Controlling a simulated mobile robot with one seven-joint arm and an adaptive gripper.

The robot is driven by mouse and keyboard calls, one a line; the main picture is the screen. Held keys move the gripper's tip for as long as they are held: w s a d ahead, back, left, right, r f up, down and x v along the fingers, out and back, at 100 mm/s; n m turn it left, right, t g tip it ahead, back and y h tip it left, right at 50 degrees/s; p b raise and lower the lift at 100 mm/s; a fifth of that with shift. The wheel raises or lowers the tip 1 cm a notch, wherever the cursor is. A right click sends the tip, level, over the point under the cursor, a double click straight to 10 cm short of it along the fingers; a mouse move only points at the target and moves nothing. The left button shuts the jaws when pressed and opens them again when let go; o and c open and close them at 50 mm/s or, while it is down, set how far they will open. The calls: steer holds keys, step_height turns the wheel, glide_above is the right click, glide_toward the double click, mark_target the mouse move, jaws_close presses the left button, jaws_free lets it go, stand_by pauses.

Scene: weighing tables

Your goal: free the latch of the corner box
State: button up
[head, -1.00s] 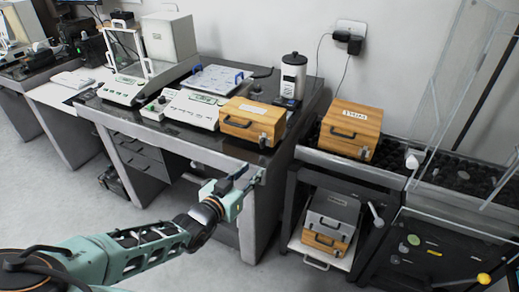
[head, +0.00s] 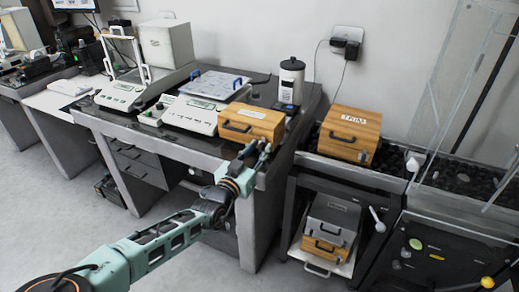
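A wooden box (head: 249,122) with a dark front handle and a pale label on its lid stands at the right front corner of the weighing table. Its lid looks closed, and the latch is too small to make out. My gripper (head: 260,150) is just in front of and below the box's right front edge in the head view. Its fingers look apart with nothing between them. I cannot tell whether it touches the box. A second wooden box (head: 349,133), labelled TRIM, stands on the lower bench to the right.
Balances (head: 192,113) and a tray (head: 215,84) with blue handles share the table. A dark-lidded canister (head: 291,82) stands behind the box. Grey and wooden boxes (head: 325,247) sit on the shelf below. A clear panelled enclosure rises at right.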

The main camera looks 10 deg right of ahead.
steer(key=shift+w+d, duration=0.15)
steer(key=shift+w, duration=0.1)
jaws_close()
